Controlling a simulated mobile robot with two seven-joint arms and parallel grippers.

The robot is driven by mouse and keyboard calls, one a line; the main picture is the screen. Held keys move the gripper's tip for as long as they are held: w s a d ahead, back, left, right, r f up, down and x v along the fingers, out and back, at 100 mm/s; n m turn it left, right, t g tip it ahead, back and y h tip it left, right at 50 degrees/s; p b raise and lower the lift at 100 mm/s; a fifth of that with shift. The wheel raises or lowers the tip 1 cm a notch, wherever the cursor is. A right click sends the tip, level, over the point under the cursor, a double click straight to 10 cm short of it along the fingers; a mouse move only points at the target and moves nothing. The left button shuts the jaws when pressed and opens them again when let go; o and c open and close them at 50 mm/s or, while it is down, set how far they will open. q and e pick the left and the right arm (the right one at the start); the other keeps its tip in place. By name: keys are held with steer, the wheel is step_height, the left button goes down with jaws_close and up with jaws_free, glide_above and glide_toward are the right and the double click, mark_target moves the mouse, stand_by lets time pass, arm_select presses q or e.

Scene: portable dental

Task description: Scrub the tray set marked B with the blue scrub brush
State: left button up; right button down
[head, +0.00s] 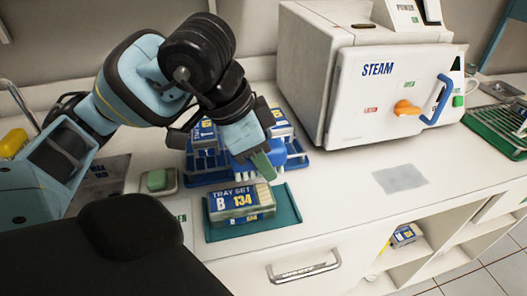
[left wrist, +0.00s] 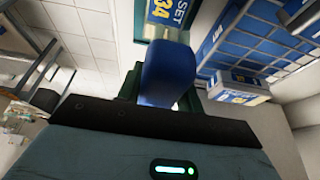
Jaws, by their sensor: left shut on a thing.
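The tray set marked B (head: 240,205), a box with a blue label reading "TRAY SET B 134", sits on a flat teal tray (head: 285,217) at the counter's front. Its label also shows at the top of the left wrist view (left wrist: 172,12). My left gripper (head: 260,164) is just above and behind it, pointing down. It is shut on the blue scrub brush (left wrist: 168,75), seen large between the fingers in the left wrist view. The arm and fingers hide much of the brush in the head view. I cannot tell whether the brush touches the box. My right gripper is not in view.
A blue rack (head: 297,160) with other labelled tray sets stands close behind the gripper. A white STEAM unit (head: 365,95) with a blue handle stands to the right. A green sponge in a dish (head: 157,181) lies left. The counter at front right is mostly clear.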

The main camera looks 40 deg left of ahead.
arm_select(q)
steer(key=shift+r+p, duration=0.65)
steer(key=shift+r, duration=0.65)
steer(key=w+d+f+n+y, duration=0.1)
steer(key=w+d+f+n, duration=0.1)
steer(key=w+d+n, duration=0.1)
steer(key=shift+w+d+t, duration=0.4)
steer(key=shift+w+d, duration=0.1)
steer(key=shift+w, duration=0.25)
